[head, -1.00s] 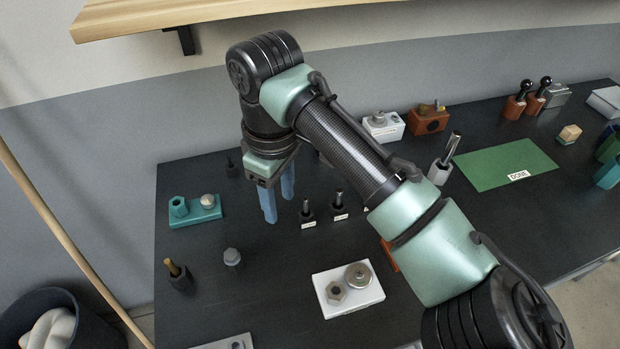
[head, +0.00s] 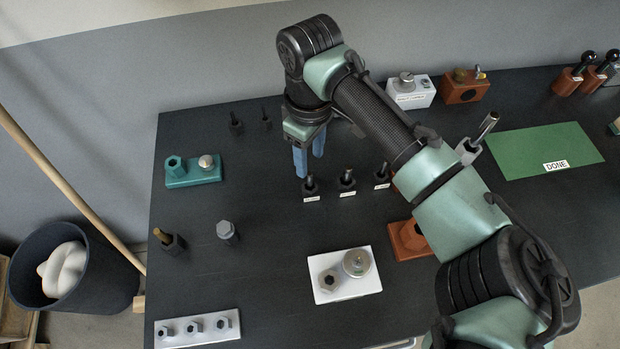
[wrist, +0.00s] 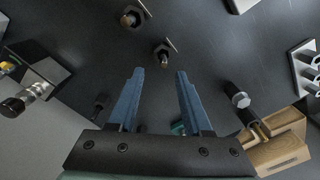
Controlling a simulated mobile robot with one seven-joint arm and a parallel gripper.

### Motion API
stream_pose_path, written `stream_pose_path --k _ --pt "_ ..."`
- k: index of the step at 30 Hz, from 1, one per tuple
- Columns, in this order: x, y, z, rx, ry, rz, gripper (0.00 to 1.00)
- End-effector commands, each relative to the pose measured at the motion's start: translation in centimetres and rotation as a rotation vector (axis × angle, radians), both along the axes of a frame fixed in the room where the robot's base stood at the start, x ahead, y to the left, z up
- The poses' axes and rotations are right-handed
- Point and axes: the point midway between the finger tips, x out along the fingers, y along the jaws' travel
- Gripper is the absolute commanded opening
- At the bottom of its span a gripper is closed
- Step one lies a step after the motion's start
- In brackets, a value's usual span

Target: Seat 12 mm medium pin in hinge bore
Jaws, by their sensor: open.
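My gripper (head: 309,160) points down with blue fingers apart and nothing between them. It hangs above the bench, beside and slightly behind a row of three labelled black holders with upright pins: left (head: 310,188), middle (head: 347,181) and right (head: 382,178). The labels are too small to read, so I cannot tell which is the 12 mm medium pin. I cannot tell which fixture has the hinge bore.
A teal block (head: 208,177) stands left, a white plate (head: 325,293) with round parts in front, and an orange-brown block (head: 410,240) right of it. A grey plate (head: 230,325) lies front left. A green DONE mat (head: 530,150) is at right. My arm crosses above the right side.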

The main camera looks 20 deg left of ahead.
Motion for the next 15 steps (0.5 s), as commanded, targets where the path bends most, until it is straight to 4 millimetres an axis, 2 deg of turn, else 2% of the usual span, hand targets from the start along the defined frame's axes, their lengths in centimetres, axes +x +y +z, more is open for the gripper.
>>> stream_pose_path --k 10,15 --pt "-0.7 -0.2 -4.4 -0.001 0.003 -0.001 0.49" --pt "-0.7 -0.2 -5.2 0.0 0.001 0.0 0.49"
